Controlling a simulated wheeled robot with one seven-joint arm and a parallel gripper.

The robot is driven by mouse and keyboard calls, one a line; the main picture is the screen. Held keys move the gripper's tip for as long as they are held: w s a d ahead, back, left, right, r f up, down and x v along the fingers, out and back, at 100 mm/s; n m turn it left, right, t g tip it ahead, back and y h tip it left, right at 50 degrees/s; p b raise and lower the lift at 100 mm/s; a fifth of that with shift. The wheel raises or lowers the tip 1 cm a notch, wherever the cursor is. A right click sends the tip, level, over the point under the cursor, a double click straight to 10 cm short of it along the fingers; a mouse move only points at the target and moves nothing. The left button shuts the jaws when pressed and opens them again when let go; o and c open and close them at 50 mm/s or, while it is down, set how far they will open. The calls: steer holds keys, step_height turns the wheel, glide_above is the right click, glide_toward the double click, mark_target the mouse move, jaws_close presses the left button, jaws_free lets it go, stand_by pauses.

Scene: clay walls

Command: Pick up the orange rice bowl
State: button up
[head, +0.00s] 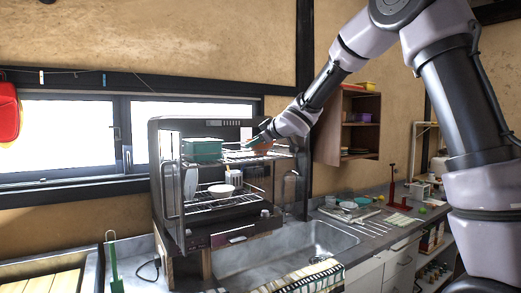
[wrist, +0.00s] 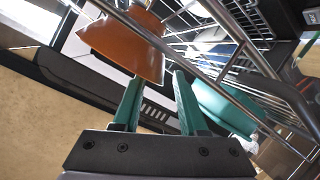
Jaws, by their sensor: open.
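The orange rice bowl (head: 263,147) stands on the upper wire shelf of a dish dryer (head: 213,224), right of a green box. In the wrist view the bowl (wrist: 124,42) is large and tilted in the picture, just beyond the fingertips. My gripper (head: 256,141) reaches into the dryer from the right, at the bowl. In the wrist view its two teal fingers (wrist: 155,78) are apart with nothing held. The bowl's lower right edge shows near the gap between the tips. I cannot tell whether they touch it.
The green box (head: 202,150) sits left on the same shelf; it shows right of the fingers in the wrist view (wrist: 226,106). Metal rack bars (wrist: 240,40) run close by. A white bowl (head: 222,190) is on the lower shelf. A sink (head: 290,246) lies below right.

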jaws_close()
stand_by(1.4)
